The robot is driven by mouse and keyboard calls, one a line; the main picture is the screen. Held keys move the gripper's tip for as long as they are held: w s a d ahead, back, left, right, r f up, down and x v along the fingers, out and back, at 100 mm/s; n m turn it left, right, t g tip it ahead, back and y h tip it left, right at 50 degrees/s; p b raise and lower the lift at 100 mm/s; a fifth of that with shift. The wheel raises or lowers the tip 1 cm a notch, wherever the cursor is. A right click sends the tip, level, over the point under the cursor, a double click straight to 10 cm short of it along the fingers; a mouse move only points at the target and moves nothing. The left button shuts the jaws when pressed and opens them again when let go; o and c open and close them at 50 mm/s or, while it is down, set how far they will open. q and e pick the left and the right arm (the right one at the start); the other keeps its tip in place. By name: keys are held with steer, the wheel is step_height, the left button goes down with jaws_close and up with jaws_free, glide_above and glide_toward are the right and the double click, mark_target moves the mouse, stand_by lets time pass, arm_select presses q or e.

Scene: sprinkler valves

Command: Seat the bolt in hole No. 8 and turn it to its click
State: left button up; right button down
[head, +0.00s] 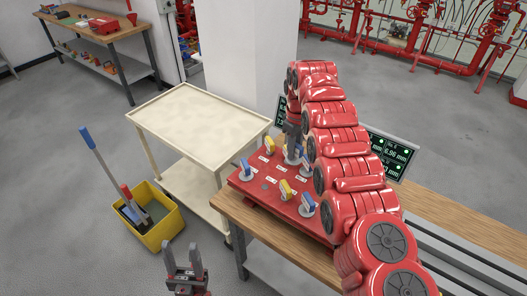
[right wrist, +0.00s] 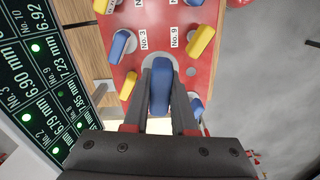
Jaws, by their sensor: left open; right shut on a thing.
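The red valve panel (head: 250,186) lies on the wooden bench, with several blue and yellow handled bolts in round grey seats. My right gripper (right wrist: 160,100) is shut on a blue-handled bolt (right wrist: 160,75) over the panel's back part. A round grey collar shows around this bolt; I cannot tell how deep it sits. Labels No. 3 (right wrist: 143,39) and No. 9 (right wrist: 174,37) are readable beside it. No label No. 8 can be read. In the head view my right arm hides part of the panel. My left gripper (head: 183,258) is open and empty, away from the panel.
Dark display boards (head: 392,155) with millimetre readings stand behind the panel. A cream cart (head: 185,115) stands left of the bench (head: 280,238). A yellow bucket (head: 158,228) with tools is on the floor near my left gripper. A white pillar rises behind.

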steer(key=shift+a+r+n, duration=0.25)
steer(key=shift+a+n, duration=0.25)
steer(key=shift+s+a+n+p, duration=0.2)
steer(key=shift+a+n+p, duration=0.1)
steer(key=shift+n+p, duration=0.15)
steer(key=shift+a+f, duration=0.25)
steer(key=shift+a, duration=0.05)
steer(key=shift+a+r+n, duration=0.1)
steer(key=shift+a+n, duration=0.05)
steer(key=shift+n, duration=0.2)
steer(key=shift+a+p, duration=0.1)
steer(key=shift+p, duration=0.2)
steer(key=shift+a, duration=0.3)
steer(key=shift+a+n, duration=0.25)
steer(key=shift+n, duration=0.15)
steer(key=shift+s+a+p, duration=0.1)
steer(key=shift+a+p, duration=0.05)
steer(key=shift+p, duration=0.2)
